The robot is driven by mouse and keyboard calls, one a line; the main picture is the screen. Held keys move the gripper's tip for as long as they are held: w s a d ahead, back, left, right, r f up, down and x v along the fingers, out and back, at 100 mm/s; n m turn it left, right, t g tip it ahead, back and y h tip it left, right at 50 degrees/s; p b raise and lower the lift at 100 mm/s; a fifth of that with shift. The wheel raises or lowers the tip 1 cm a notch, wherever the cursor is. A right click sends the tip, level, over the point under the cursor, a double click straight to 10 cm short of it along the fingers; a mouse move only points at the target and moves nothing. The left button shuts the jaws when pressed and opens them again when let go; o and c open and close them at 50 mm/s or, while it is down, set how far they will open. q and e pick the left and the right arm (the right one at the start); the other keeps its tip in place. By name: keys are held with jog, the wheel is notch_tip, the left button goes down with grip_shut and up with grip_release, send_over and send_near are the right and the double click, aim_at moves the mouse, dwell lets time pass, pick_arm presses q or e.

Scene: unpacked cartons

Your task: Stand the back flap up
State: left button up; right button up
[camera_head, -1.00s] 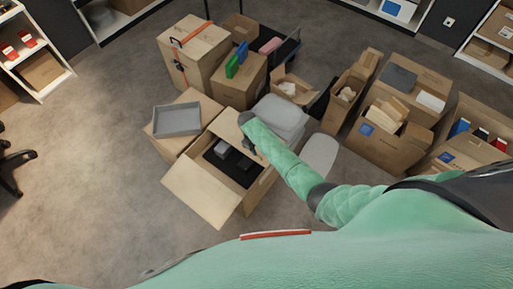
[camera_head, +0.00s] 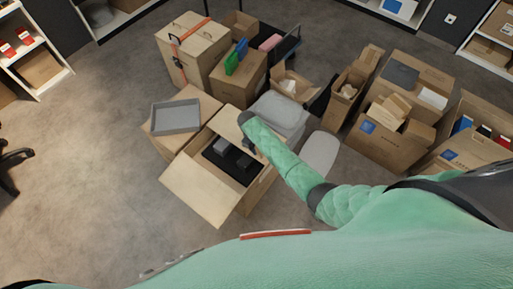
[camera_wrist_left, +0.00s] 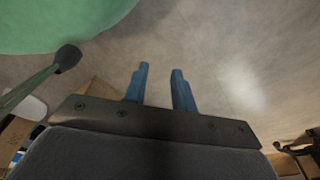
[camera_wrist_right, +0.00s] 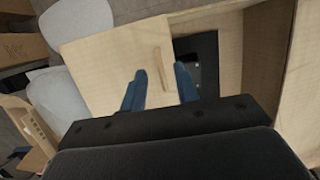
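An open carton (camera_head: 256,192) stands on the floor in the middle of the head view, with a dark insert and small items inside. Its large front flap (camera_head: 200,188) slopes outward. The pale back flap (camera_head: 226,122) lies at the far side; it fills the left middle of the right wrist view (camera_wrist_right: 105,62) and bears a thin wooden strip (camera_wrist_right: 163,68). My right gripper (camera_head: 249,148) is over the carton's far right part. In its wrist view its fingers (camera_wrist_right: 160,88) are apart, with nothing clearly between them. My left gripper (camera_wrist_left: 160,82) is open above bare floor.
A carton with a grey tray (camera_head: 177,118) on it stands just behind left. A grey rounded lid-like object (camera_head: 277,113) is behind the right arm. Several open cartons (camera_head: 386,140) stand to the right. The floor at left (camera_head: 90,180) is clear.

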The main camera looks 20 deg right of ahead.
jog(key=shift+f, duration=0.2)
jog(key=shift+f+b, duration=0.35)
jog(key=shift+b, duration=0.15)
jog(key=shift+f+b, duration=0.45)
jog(key=shift+b, duration=0.05)
jog(key=shift+f, duration=0.15)
pick_arm(q)
jog(key=shift+w+d+r+b, duration=0.25)
jog(key=shift+w+d+r, duration=0.25)
jog(key=shift+w+r, duration=0.25)
jog(key=shift+w+d+r+b, duration=0.25)
jog(key=shift+w+d+r, duration=0.25)
jog(key=shift+w, duration=0.3)
pick_arm(e)
jog(key=shift+f, duration=0.7)
jog(key=shift+f, duration=0.15)
